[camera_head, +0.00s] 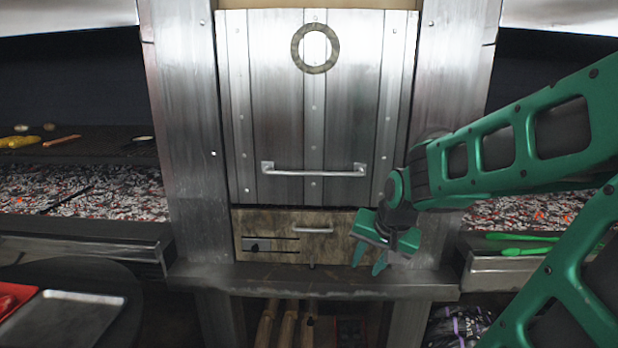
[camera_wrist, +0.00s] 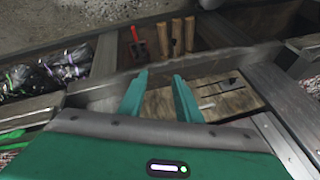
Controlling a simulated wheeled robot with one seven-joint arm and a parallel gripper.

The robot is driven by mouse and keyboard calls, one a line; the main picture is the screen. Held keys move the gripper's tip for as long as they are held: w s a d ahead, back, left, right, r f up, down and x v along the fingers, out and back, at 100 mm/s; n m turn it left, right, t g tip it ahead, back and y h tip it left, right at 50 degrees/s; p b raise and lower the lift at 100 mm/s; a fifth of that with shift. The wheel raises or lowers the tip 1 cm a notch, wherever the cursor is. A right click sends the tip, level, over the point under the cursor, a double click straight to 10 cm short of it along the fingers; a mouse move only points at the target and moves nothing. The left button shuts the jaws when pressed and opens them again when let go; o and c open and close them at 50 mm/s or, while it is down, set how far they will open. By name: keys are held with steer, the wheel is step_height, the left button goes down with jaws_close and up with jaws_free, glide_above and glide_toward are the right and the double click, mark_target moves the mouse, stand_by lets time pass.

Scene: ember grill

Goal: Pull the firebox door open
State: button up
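The large riveted metal door (camera_head: 270,110), which I take to be the firebox door, fills the middle of the head view. It looks closed, flush in its frame. Its horizontal bar handle (camera_head: 314,171) runs across its lower part. My gripper (camera_head: 368,266) is at the lower right of the door, below and right of that handle and apart from it. Its two teal fingers point down and stand apart with nothing between them; they also show in the wrist view (camera_wrist: 160,75). The handle is not clearly visible in the wrist view.
Below the door is a brownish panel (camera_head: 275,223) with a small handle (camera_head: 313,230) and a slider; it also shows in the wrist view (camera_wrist: 222,97). A metal ledge (camera_head: 310,283) juts out beneath. Ember beds flank both sides. A metal tray (camera_head: 62,318) stands lower left.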

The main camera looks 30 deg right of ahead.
steer(key=w+d+r+m+t, duration=0.1)
steer(key=w+r+m+t, duration=0.35)
steer(key=w, duration=0.75)
steer(key=m+t+h, duration=0.2)
steer(key=m+t, duration=0.4)
glide_toward(314, 174)
steer(key=x, duration=1.1)
